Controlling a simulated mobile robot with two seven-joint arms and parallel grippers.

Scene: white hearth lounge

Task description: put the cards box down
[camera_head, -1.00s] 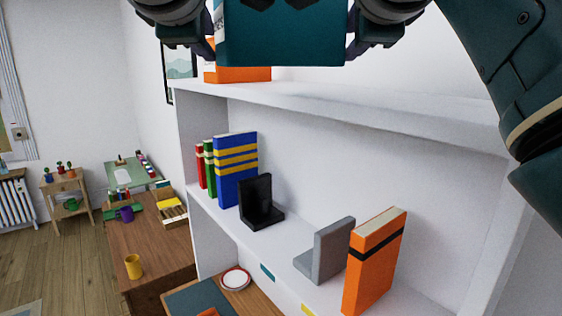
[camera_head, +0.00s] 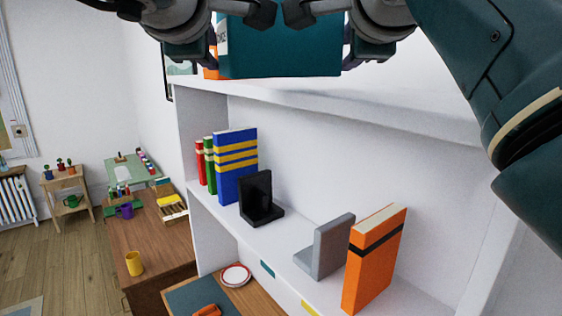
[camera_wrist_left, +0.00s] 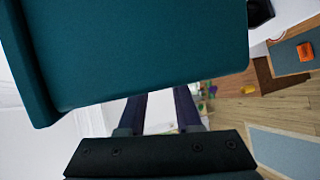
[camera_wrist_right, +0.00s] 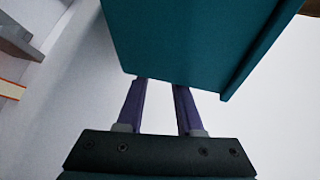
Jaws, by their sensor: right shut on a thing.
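The cards box, a teal box with part of a white label (camera_head: 285,48), is held up at the top of the head view, its upper part cut off. My left gripper (camera_head: 212,48) is at its left side, and my right gripper (camera_head: 347,48) is shut on it at its right side. The box also shows large in the left wrist view (camera_wrist_left: 140,50) and the right wrist view (camera_wrist_right: 190,40). In the left wrist view it covers the left fingertips, so their grip is unclear.
A white shelf unit (camera_head: 330,100) stands close below and behind the box. An orange thing (camera_head: 210,73) is partly hidden behind the box. On the lower shelf are a blue book (camera_head: 236,170), black bookend (camera_head: 257,195), grey bookend (camera_head: 328,250) and orange book (camera_head: 374,262), with free room between the bookends.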

